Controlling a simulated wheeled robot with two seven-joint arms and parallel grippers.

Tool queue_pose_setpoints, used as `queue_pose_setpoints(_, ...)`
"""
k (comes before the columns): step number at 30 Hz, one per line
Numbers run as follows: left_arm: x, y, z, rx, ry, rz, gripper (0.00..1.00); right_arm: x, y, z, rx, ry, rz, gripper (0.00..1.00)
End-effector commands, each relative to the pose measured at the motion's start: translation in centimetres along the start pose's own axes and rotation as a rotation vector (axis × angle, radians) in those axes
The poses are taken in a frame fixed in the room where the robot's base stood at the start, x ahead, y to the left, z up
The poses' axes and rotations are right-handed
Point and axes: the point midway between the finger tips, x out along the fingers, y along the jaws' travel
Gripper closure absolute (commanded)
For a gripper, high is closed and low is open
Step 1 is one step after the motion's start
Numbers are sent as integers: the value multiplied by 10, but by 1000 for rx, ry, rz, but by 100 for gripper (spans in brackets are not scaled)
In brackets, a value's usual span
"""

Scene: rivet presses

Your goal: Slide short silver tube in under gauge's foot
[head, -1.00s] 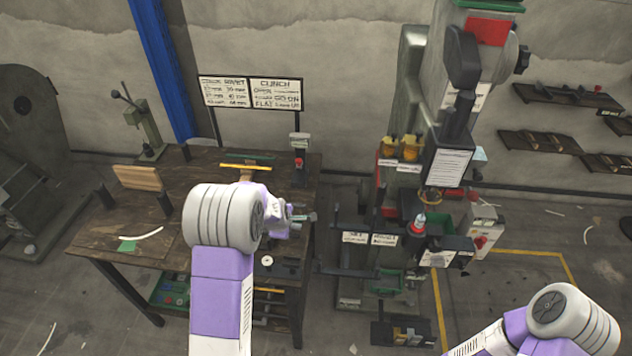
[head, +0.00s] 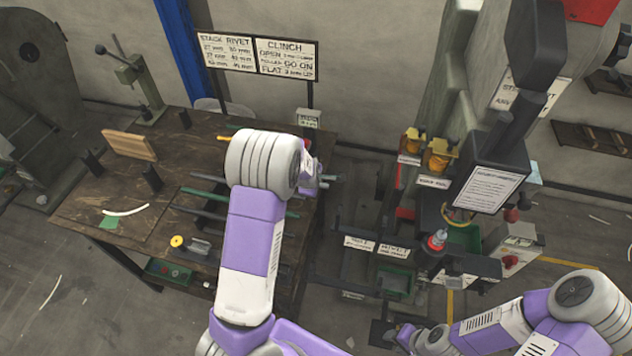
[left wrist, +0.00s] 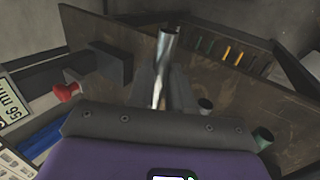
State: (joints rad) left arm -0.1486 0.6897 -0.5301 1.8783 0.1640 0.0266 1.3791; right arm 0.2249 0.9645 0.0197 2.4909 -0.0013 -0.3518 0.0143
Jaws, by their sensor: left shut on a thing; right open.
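The short silver tube (left wrist: 168,45) shows in the left wrist view, pointing away from my left gripper (left wrist: 160,100), which is shut on it. In the head view the left gripper (head: 314,181) is mostly hidden behind my own arm, at the table's right end, with a tube end (head: 332,178) sticking out to its right. The gauge is mostly hidden in the head view; its label plate (head: 308,118) shows above my wrist. A red knob (left wrist: 67,91) and a "56 mm" label (left wrist: 12,101) show at left in the left wrist view. I cannot make out the foot. My right gripper (head: 392,335) is open and empty, low over the floor.
The wooden table (head: 75,205) carries green and dark rods (head: 205,193), a wooden block (head: 128,145) and a yellow roll (head: 177,241).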

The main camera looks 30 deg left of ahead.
Motion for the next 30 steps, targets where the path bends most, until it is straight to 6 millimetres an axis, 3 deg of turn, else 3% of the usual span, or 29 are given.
queue_pose_setpoints(11,5,9,1,0,4,9,100,0,0,0,0,1,0,57)
queue_pose_setpoints(30,52,70,1,0,4,8,100,6,2,0,0,0,0,57)
